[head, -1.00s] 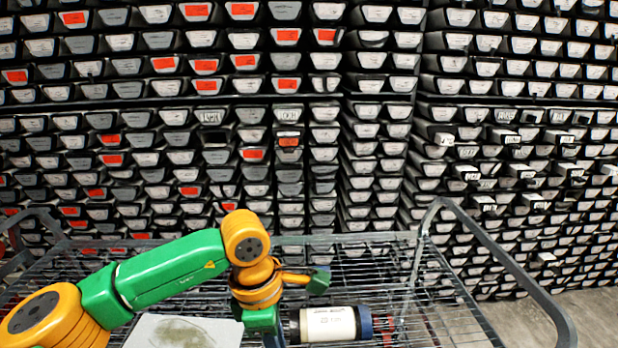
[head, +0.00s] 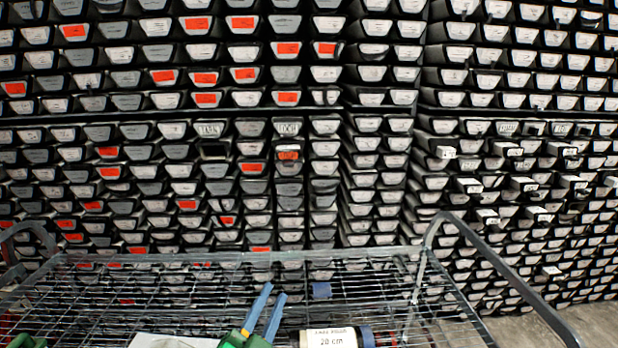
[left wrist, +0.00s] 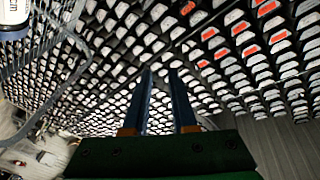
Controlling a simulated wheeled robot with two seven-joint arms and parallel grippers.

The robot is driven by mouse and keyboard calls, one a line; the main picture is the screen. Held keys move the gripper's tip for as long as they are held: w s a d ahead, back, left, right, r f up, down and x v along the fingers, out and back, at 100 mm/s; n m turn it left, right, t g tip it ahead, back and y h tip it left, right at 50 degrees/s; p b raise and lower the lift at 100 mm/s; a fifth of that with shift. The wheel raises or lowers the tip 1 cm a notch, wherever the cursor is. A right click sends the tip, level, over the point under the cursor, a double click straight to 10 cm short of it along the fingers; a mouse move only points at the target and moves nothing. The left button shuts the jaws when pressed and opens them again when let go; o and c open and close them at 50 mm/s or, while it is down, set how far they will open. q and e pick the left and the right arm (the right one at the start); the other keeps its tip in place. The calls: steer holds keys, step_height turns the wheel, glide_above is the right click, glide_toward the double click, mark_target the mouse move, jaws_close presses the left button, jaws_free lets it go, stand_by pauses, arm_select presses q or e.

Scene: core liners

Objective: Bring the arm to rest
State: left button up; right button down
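My left gripper (head: 264,312) shows at the bottom of the head view, its two blue fingers apart and pointing up, with nothing between them. In the left wrist view its fingers (left wrist: 162,100) are also apart and empty, with the wall of core trays behind them. A core liner (head: 332,338) with a white label reading "20 cm" lies on the wire cart just right of the gripper, apart from it, cut off by the lower edge. My right gripper is not in view.
The wire cart (head: 180,290) with raised grey side rails (head: 500,270) fills the lower part of the head view. A pale sheet (head: 172,341) lies on it at the bottom. Behind stands a wall of stacked core trays (head: 300,120), some with red labels. Bare floor shows at the lower right.

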arm_select(q)
steer(key=s+a+f+n+g+y, duration=0.2)
steer(key=s+a+f+n+g, duration=0.1)
steer(key=f, duration=0.3)
steer(key=s+a+f+n+g+y, duration=0.2)
steer(key=s+a+f+g, duration=0.1)
steer(key=f, duration=0.4)
steer(key=s+a+f+n+g, duration=0.2)
steer(key=s+f+g, duration=0.3)
steer(key=s, duration=0.4)
steer(key=s+a+f+n+g, duration=0.2)
steer(key=s+f+g, duration=0.1)
steer(key=s+f, duration=0.45)
step_height(320, 180, down, 22)
steer(key=s+g+b, duration=0.2)
steer(key=s+b, duration=0.1)
steer(key=b, duration=0.3)
steer(key=s+a+f+m+b, duration=0.1)
steer(key=s+f+b, duration=0.3)
steer(key=s+f, duration=0.7)
steer(key=shift+s+a+f+g, duration=0.25)
steer(key=shift+a+f+g, duration=0.15)
steer(key=shift+a+f, duration=0.45)
steer(key=shift+d+f, duration=0.1)
steer(key=shift+d, duration=0.05)
